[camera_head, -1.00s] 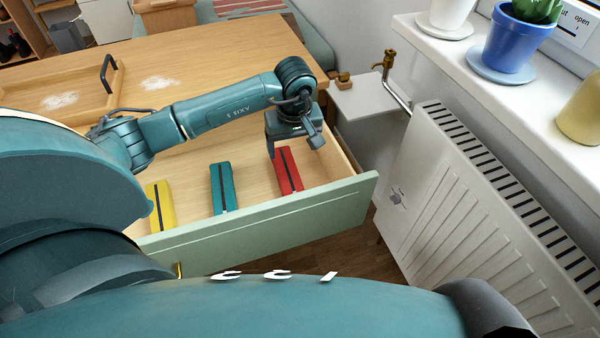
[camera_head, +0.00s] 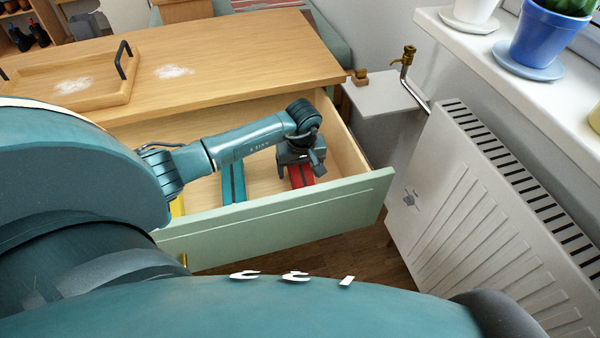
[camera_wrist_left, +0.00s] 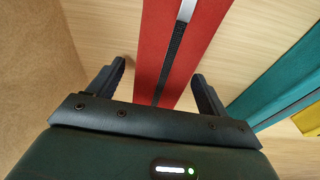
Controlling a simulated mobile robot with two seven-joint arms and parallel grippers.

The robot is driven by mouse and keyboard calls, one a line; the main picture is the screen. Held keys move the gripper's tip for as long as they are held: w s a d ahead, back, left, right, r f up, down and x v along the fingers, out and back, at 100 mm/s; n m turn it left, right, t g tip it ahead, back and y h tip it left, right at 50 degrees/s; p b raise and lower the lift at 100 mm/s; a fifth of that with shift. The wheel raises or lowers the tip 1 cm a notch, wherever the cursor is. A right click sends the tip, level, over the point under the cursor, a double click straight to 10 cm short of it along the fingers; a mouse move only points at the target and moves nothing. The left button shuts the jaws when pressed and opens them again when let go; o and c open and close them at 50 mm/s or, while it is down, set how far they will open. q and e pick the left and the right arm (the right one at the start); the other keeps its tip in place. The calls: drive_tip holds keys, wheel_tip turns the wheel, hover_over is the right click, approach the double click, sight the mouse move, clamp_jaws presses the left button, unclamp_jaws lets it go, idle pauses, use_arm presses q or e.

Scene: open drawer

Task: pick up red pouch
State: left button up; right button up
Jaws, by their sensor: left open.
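The red pouch (camera_head: 301,177) lies in the open drawer, near its right end. My left gripper (camera_head: 300,160) is over it and hides part of it in the head view. In the left wrist view, the red pouch (camera_wrist_left: 178,45) with its dark zip strip runs between the two fingers of my left gripper (camera_wrist_left: 162,85). The fingers are spread, one on each side, with a gap to the pouch on both sides. How high the fingertips are above the drawer floor I cannot tell. My right gripper is not in view.
A teal pouch (camera_head: 233,183) lies left of the red one, and a yellow pouch (camera_head: 177,206) is mostly hidden farther left. The green drawer front (camera_head: 280,220) borders the near side. A wooden tray (camera_head: 75,92) stands on the table (camera_head: 240,50). A radiator (camera_head: 480,200) is at right.

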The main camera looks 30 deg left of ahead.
use_arm(q)
drive_tip(key=shift+c, duration=0.6)
drive_tip(key=c, duration=1)
drive_tip(key=shift+r, duration=0.15)
